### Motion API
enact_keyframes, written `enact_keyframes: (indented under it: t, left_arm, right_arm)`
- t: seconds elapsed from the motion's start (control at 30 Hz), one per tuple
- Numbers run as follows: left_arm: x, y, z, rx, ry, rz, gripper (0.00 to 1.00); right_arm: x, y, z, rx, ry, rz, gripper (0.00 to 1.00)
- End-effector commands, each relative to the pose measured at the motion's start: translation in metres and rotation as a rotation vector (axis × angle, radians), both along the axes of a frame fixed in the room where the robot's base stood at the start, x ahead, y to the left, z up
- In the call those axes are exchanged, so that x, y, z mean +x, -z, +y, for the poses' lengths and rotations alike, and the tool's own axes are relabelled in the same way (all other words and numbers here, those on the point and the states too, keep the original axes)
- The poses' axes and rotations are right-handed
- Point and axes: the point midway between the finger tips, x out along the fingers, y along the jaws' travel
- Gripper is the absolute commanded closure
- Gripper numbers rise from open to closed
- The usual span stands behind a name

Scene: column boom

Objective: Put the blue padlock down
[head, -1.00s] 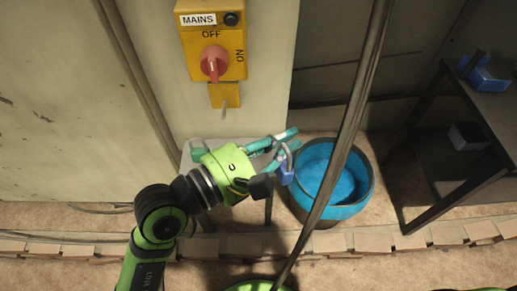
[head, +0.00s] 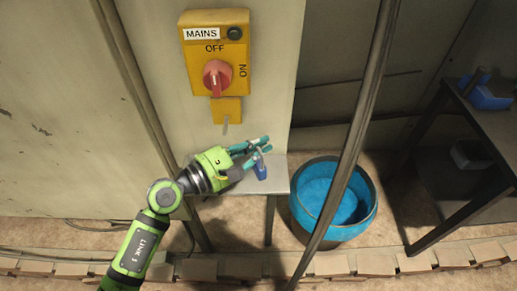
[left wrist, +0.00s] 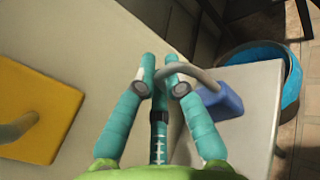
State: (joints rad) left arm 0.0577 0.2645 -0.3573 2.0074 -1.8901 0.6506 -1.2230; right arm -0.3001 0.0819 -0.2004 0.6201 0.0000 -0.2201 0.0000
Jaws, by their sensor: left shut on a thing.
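The blue padlock (head: 260,170) hangs at the fingertips of my left gripper (head: 258,149) in the head view. In the left wrist view the padlock (left wrist: 221,103) has a grey shackle, and my left gripper (left wrist: 163,88) is shut on that shackle. The blue body is to the right of the fingers, over a pale grey shelf (left wrist: 250,140). The shelf also shows in the head view (head: 279,181). I cannot tell whether the padlock touches it. My right gripper is out of view.
A yellow mains switch box (head: 214,52) with a red knob is on the wall above. A blue-lined round bin (head: 368,207) stands right of the shelf. A dark table (head: 490,125) is at the far right.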

Motion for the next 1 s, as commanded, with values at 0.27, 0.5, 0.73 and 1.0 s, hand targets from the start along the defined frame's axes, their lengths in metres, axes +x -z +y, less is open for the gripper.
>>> enact_keyframes:
  t: [0.27,0.5,0.73,1.0]
  left_arm:
    - [0.0,0.009,0.0,-0.001,-0.001,-0.003,1.0]
    - [-0.0002,0.0131,-0.0003,0.0,-0.001,-0.002,0.81]
    - [-0.0003,0.0125,-0.0002,-0.001,-0.001,-0.002,0.65]
    - [-0.0019,0.0101,0.0031,0.002,-0.001,-0.001,0.65]
  right_arm:
    - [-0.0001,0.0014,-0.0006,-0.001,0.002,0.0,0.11]
    - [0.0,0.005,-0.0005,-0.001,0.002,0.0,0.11]
    - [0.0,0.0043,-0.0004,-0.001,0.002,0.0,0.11]
    - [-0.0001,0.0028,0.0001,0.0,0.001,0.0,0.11]
